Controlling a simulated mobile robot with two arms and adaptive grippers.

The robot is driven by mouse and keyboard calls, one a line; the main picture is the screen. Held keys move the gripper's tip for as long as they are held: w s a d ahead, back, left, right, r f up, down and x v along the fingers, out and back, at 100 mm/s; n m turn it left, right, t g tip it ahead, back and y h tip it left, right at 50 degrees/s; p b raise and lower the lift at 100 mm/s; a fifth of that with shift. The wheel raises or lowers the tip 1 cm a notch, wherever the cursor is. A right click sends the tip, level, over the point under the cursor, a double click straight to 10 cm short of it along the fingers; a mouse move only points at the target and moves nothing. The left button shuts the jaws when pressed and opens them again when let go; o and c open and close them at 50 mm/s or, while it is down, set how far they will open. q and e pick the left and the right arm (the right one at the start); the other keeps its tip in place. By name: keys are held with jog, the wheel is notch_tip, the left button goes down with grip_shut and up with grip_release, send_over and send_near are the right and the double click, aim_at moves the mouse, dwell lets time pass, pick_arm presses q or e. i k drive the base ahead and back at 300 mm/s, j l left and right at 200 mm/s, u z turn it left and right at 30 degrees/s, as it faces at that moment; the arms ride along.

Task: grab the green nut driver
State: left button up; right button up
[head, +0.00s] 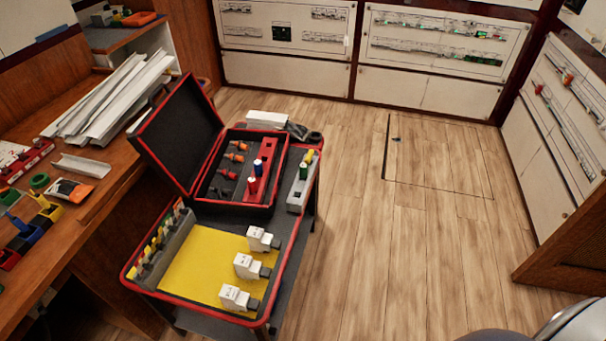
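A small green-topped upright piece (303,172), which looks like the green nut driver, stands in a light grey holder (296,199) on the right side of the cart. A yellow-topped piece (309,156) stands just behind it in the same holder. Both are too small to make out in detail. Blue-topped and red-topped pieces (253,185) stand in a red block in the open case to the left. Neither of my grippers is in view.
The open black case (203,191) with red edges and a red-rimmed tray (195,307) with a yellow mat and three white breakers (235,298) sit on the cart. A cluttered wooden bench (98,205) stands left. The wooden floor (400,250) right of the cart is clear.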

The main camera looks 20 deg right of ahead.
aim_at(303, 167)
jog(key=u, duration=0.3)
jog(key=i+l+u, duration=0.15)
jog(key=l+u, duration=0.3)
jog(key=i+l+u, duration=0.1)
jog(key=l+u, duration=0.75)
